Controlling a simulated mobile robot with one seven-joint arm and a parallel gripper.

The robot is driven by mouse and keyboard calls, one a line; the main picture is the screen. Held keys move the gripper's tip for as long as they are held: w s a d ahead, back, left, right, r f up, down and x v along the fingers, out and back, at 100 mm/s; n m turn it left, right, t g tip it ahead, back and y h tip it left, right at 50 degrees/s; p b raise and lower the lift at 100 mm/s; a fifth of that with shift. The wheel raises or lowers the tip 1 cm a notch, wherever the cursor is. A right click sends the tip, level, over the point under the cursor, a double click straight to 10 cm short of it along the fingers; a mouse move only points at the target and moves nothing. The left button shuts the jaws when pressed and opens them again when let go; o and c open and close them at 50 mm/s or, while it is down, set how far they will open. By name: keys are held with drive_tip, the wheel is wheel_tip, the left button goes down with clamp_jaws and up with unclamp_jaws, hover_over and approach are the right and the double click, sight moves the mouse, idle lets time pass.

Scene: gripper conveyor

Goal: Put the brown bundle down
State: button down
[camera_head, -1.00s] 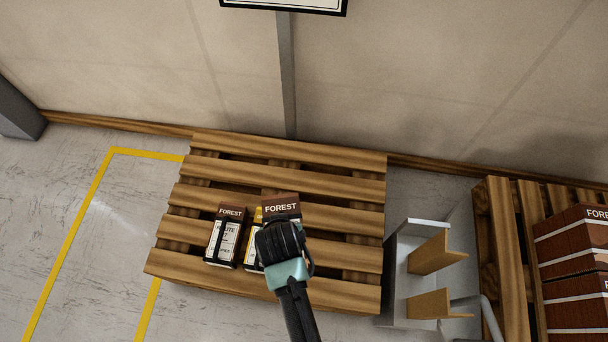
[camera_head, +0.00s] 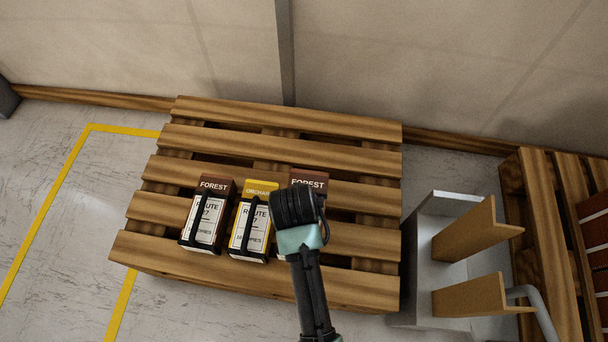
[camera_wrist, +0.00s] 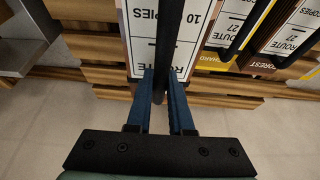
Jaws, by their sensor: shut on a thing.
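The brown bundle (camera_head: 309,178), marked FOREST, is at the right end of a row at the pallet's front, mostly hidden behind my gripper (camera_head: 294,208) in the head view. In the wrist view, the fingers of my gripper (camera_wrist: 161,90) are shut on the black strap over the held bundle's white label (camera_wrist: 201,35). The bundle is over the wooden pallet (camera_head: 290,118); I cannot tell whether it touches the slats.
A yellow ORCHARD bundle (camera_head: 262,188) stands just left of the held one, and another brown FOREST bundle (camera_head: 216,186) left of that. The pallet's back slats are bare. A grey stand with wooden arms (camera_head: 475,230) is close to the right, before a second pallet (camera_head: 547,225).

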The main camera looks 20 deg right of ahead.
wheel_tip(320, 180, down, 10)
drive_tip(key=b, duration=0.5)
drive_tip(key=shift+w+d, duration=0.1)
drive_tip(key=shift+f, duration=0.1)
drive_tip(key=c, duration=0.8)
unclamp_jaws()
drive_tip(key=shift+f, duration=0.1)
drive_tip(key=p+v, duration=0.5)
drive_tip(key=v, duration=0.7)
drive_tip(key=shift+p, duration=0.4)
